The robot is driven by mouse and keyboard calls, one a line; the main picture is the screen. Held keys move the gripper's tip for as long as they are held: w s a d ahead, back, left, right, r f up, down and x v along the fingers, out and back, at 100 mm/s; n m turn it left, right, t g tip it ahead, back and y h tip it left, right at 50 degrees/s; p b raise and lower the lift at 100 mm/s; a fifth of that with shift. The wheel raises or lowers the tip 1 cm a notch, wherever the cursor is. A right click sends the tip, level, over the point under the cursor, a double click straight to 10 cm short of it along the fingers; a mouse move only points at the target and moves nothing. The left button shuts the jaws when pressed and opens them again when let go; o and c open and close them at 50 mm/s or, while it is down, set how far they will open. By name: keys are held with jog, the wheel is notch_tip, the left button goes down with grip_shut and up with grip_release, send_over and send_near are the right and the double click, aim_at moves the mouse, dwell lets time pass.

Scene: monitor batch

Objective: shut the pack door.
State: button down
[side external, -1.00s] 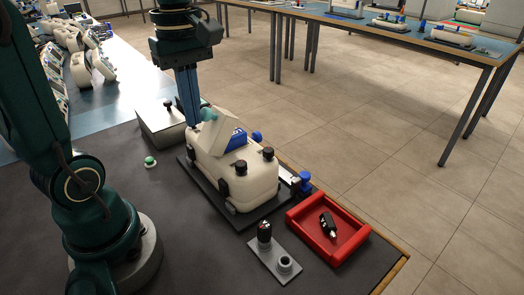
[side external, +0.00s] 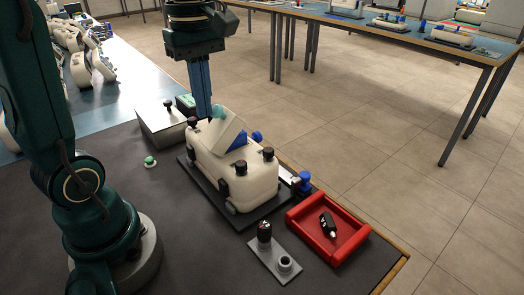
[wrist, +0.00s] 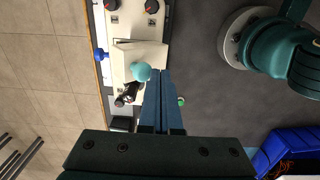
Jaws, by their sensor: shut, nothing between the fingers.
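The cream monitor (side external: 250,190) sits on a dark base plate on the bench. Its pack door (side external: 216,137) is a cream flap, tilted partly open over the bay, with a teal knob (side external: 217,111) at its raised end. Part of a blue pack (side external: 238,141) shows beneath the door. My gripper (side external: 204,115) is shut and empty, its blue fingertips at the raised end of the door, close beside the knob. The wrist view shows the fingertips (wrist: 160,73) just right of the teal knob (wrist: 141,71); I cannot tell whether they touch it.
A red tray (side external: 294,220) holding a small dark item and a grey plate (side external: 262,255) with two round fittings stand at the front. A grey box (side external: 163,128) is behind the monitor. A green button (side external: 150,161) is left. Dark caps rise from the monitor's corners.

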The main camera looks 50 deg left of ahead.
aim_at(226, 113)
jog(key=shift+w, duration=1.05)
jog(key=shift+w+f, duration=0.25)
jog(key=shift+w, duration=0.75)
jog(key=shift+w+f, duration=0.2)
jog(key=shift+w, duration=0.25)
jog(key=shift+w+f, duration=0.2)
jog(key=shift+w, duration=0.35)
